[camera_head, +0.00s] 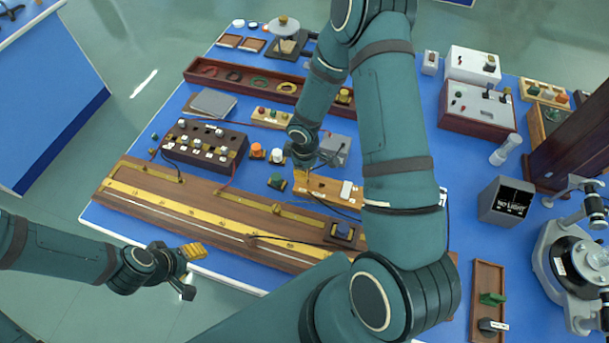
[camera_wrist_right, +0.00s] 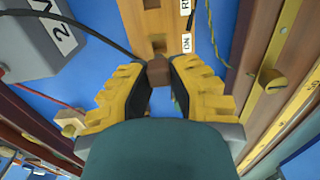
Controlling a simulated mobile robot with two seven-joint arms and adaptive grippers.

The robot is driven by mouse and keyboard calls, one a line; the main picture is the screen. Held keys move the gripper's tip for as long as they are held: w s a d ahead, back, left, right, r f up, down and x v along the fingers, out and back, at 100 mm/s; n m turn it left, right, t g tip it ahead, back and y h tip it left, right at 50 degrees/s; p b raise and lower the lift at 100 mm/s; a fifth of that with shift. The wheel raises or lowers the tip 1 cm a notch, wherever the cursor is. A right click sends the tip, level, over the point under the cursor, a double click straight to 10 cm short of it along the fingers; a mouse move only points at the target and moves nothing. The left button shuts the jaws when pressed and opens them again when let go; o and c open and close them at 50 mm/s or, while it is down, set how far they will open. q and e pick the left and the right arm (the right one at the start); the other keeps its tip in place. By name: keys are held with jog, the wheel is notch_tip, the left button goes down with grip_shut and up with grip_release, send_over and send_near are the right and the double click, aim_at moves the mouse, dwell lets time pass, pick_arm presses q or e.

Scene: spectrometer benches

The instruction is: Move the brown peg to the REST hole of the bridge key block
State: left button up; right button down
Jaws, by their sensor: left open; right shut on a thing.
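The brown peg (camera_wrist_right: 158,72) is between the yellow fingers of my right gripper (camera_wrist_right: 160,66), which is shut on it. The bridge key block (camera_wrist_right: 141,22) is a light wooden block just beyond the peg, with a square hole near a "DN" label and a partly cut-off label above. I cannot tell whether the peg's lower end is in a hole. In the head view, my right gripper (camera_head: 302,176) is at the left end of the bridge key block (camera_head: 328,189), and the peg is too small to make out. My left gripper (camera_head: 187,270) is open and empty, beyond the bench's front edge.
The long wooden slide bridge (camera_head: 215,212) lies along the front. A dark plug box (camera_head: 203,145) stands to the left, and a grey box (camera_head: 336,150) is just behind the block. A cable runs by the block.

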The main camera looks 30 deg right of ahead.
notch_tip(320, 180, up, 6)
jog(key=shift+f, duration=0.25)
jog(key=shift+r+p, duration=0.95)
jog(key=shift+r, duration=0.75)
pick_arm(q)
notch_tip(320, 180, down, 2)
jog(key=b, duration=0.4)
jog(key=shift+f, duration=0.25)
pick_arm(e)
jog(key=s+d+f+m, duration=0.2)
jog(key=f, duration=0.1)
jog(key=s+d+f+m, duration=0.1)
jog(key=f, duration=0.1)
jog(key=shift+f+m, duration=0.25)
jog(key=shift+m, duration=0.15)
pick_arm(q)
jog(key=shift+f+b, duration=0.25)
jog(key=shift+b, duration=0.1)
jog(key=shift+d+f+b, duration=0.15)
jog(key=shift+f+b, duration=1.5)
jog(key=shift+f, duration=0.2)
pick_arm(e)
send_over(320, 187)
jog(key=shift+m, duration=0.4)
jog(key=shift+f, duration=2.65)
pick_arm(q)
jog(key=shift+f+b, duration=0.95)
jog(key=shift+f, duration=0.1)
pick_arm(e)
jog(key=shift+f, duration=0.9)
